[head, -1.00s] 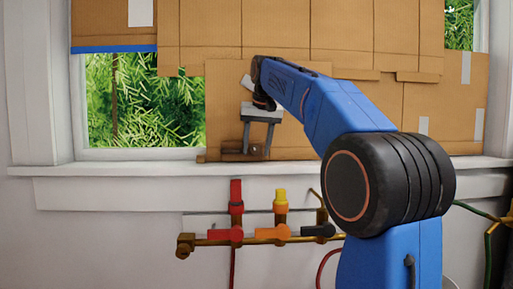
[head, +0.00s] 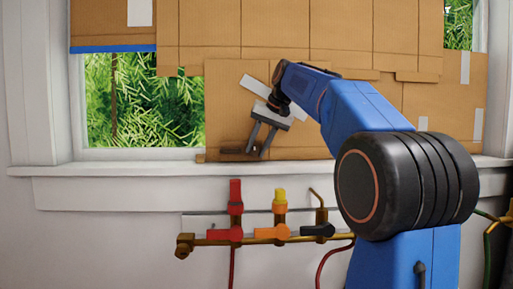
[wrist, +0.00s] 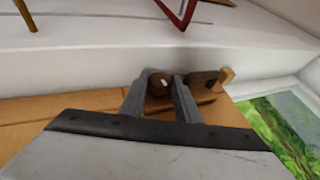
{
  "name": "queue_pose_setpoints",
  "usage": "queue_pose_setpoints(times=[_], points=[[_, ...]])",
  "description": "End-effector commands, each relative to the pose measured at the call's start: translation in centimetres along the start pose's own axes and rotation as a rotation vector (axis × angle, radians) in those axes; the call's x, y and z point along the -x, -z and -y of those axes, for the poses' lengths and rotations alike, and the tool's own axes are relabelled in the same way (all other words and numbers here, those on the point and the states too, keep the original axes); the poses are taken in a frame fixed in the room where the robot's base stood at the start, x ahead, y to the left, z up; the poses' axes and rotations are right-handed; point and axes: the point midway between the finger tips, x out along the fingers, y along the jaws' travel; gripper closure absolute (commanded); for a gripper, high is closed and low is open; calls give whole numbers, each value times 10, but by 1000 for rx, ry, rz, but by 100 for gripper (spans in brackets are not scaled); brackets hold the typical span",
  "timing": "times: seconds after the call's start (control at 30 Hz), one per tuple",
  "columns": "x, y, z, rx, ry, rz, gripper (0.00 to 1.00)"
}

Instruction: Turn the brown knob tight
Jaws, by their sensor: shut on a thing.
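The brown knob (wrist: 160,83) is a small dark round piece with a pale spot, seen between my fingertips in the wrist view. My gripper (wrist: 161,80) is shut on it, one finger on each side. In the head view my gripper (head: 257,153) leans, with its fingers pointing down and left, at the foot of the cardboard just above the window sill. A brown cylindrical part (wrist: 204,80) lies just right of the fingers in the wrist view. In the head view a dark brown part (head: 236,151) shows left of the fingertips; the held knob is mostly hidden there.
Cardboard panels (head: 350,115) cover much of the window behind my gripper. The white sill (head: 120,170) runs below. Under it is a brass pipe (head: 208,241) with red (head: 236,195), orange (head: 273,232) and black (head: 318,230) valve parts. Open air lies left of my gripper.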

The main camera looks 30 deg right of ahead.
Motion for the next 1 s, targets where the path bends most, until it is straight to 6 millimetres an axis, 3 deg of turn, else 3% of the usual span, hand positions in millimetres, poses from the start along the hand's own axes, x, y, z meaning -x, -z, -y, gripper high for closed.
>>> queue_pose_setpoints(times=[0.23, 0.6, 0.63, 0.7, 1.0], points=[[-2, -1, -3, -42, 98, -2, 93], [-1, -1, -3, -45, 109, -3, 93], [-1, -1, -3, -45, 109, -3, 64], [-1, -1, -2, -45, 109, -4, 52], [1, 0, -2, -45, 109, -6, 52]])
